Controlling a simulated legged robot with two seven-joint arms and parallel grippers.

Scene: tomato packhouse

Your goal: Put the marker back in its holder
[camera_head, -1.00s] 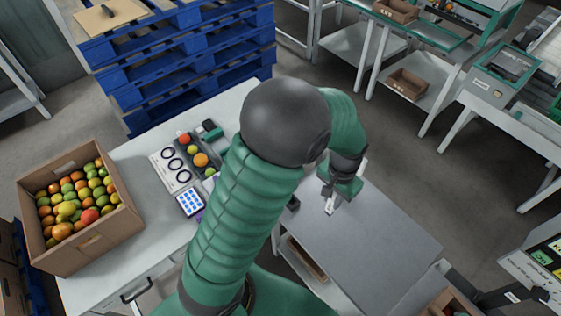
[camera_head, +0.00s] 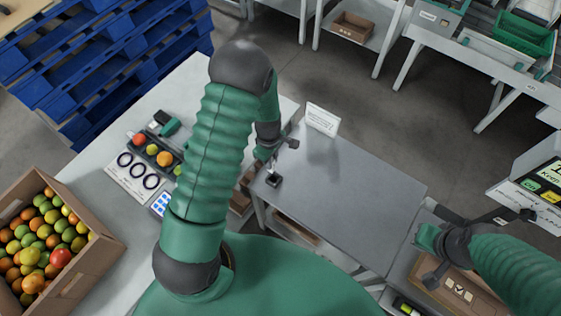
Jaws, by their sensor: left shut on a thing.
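My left gripper (camera_head: 271,157) is at the far left part of the grey table, shut on the marker (camera_head: 273,166), a small, thin pale thing that points down. A small black holder (camera_head: 273,181) stands on the table right below it. The marker's lower end is at or just over the holder; I cannot tell whether it is inside. The fingers are small and partly hidden by my wrist. My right gripper (camera_head: 429,239) is at the lower right, over a box beside the table; its fingers are unclear.
A white sign (camera_head: 322,119) stands at the table's back edge. The rest of the grey table (camera_head: 350,195) is clear. At left are a white bench (camera_head: 105,130) with fruit and rings, and a carton (camera_head: 95,245) of tomatoes. Blue pallets (camera_head: 120,60) stand behind.

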